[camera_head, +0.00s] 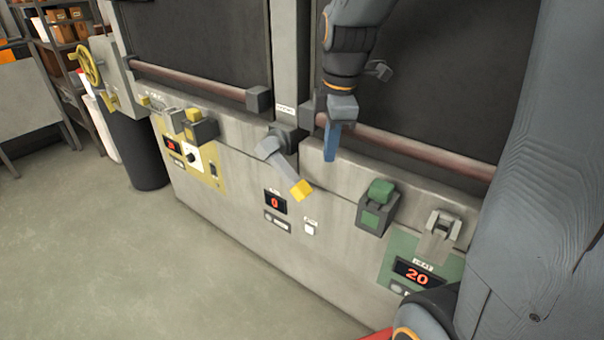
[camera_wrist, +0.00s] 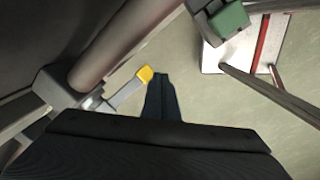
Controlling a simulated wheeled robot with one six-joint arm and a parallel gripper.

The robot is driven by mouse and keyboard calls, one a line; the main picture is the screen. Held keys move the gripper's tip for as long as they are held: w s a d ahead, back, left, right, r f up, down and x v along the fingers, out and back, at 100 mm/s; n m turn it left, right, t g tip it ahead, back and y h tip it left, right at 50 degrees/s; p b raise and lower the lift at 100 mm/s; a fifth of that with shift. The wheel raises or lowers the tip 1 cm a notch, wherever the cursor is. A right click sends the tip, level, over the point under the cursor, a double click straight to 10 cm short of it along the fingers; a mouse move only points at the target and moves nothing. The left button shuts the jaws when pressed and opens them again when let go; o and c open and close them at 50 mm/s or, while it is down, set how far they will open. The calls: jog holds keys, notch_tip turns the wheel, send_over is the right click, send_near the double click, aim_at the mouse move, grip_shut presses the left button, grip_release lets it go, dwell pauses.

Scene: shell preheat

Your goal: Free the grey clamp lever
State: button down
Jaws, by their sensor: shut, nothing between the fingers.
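A grey lever (camera_head: 283,163) with a yellow tip hangs aslant from a dark pivot at the middle of the machine front. It also shows in the wrist view (camera_wrist: 126,93), its yellow tip close to my fingertips in the picture. A second grey, clamp-like part (camera_head: 441,227) sits above the green panel on the right. I cannot tell from its look which one is the clamp lever. My gripper (camera_head: 331,156) points down, shut and empty, right of and above the yellow tip. Its blue fingers are together in the wrist view (camera_wrist: 161,80). I see no contact with the lever.
A green block in a grey holder (camera_head: 376,203) is on the right, a yellow block (camera_head: 196,122) on the left. Brown bars (camera_head: 410,150) run along the dark doors. Displays read 0 (camera_head: 275,202) and 20 (camera_head: 417,276). A yellow handwheel (camera_head: 90,66) is far left. Open floor (camera_head: 200,270) lies in front.

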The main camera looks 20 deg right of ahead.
jog(key=a+m, duration=0.1)
jog(key=m, duration=0.7)
jog(key=w+a+r+m+t+b, duration=0.1)
jog(key=m, duration=0.8)
jog(key=a+m+t+h+b, duration=0.1)
jog(key=a+m, duration=0.1)
jog(key=m, duration=0.7)
jog(key=shift+w+r, duration=0.15)
jog(key=shift+r, duration=0.25)
jog(key=shift+f, duration=0.1)
jog(key=p, duration=0.1)
send_near(301, 181)
notch_tip(301, 181, down, 2)
jog(key=d, duration=0.2)
jog(key=f, duration=0.1)
jog(key=w+a+f, duration=0.1)
jog(key=shift+f, duration=0.3)
jog(key=shift+w+a+f, duration=0.2)
jog(key=shift+w+f, duration=0.15)
jog(key=shift+f, duration=0.05)
